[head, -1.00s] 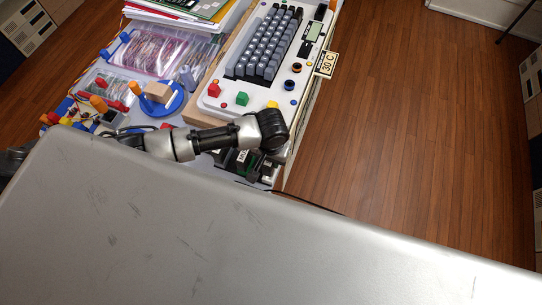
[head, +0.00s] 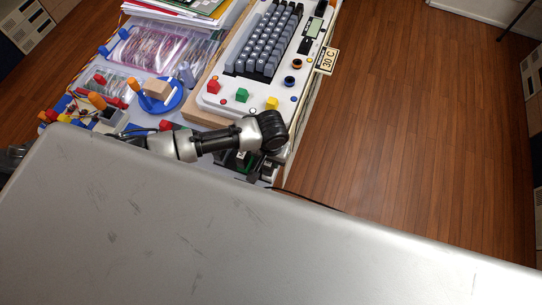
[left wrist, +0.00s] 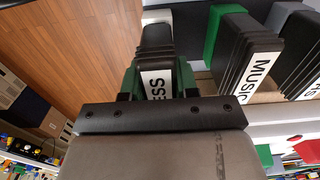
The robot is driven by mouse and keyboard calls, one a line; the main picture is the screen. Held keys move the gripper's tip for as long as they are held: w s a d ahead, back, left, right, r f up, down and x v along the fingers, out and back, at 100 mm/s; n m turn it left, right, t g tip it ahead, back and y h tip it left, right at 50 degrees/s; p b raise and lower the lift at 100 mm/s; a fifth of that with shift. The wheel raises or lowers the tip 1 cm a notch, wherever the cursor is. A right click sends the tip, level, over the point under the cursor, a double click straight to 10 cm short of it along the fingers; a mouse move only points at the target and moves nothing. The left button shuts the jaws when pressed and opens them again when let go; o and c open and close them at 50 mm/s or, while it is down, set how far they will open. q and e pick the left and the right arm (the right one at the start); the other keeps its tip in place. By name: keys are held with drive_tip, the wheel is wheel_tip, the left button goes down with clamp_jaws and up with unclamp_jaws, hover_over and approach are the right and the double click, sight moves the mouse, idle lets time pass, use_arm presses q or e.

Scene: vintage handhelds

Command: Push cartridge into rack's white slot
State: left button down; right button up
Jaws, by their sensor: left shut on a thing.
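Green pieces show on both sides of that label. A white piece (left wrist: 157,15), perhaps the rack's white slot, shows at the cartridge's far end; whether the cartridge is inside it I cannot tell. To the right a "MUSIC" cartridge (left wrist: 248,58) stands by a green slot piece (left wrist: 222,18). In the head view my left gripper (head: 254,174) is small and dark, partly hidden by the silver panel. My right gripper is not seen.
Another labelled cartridge (left wrist: 310,60) stands further right. In the head view a white keyboard console (head: 215,98) lies beyond my arm. A blue dish (head: 168,100) with a wooden block is left of it. Open wooden floor (head: 420,120) is on the right.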

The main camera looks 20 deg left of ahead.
use_arm(q)
drive_tip(key=shift+f, duration=0.6)
drive_tip(key=c, duration=0.8)
unclamp_jaws()
drive_tip(key=shift+r, duration=0.1)
wheel_tip(320, 180, up, 11)
drive_tip(key=shift+f+b, duration=0.15)
drive_tip(key=shift+b, duration=0.25)
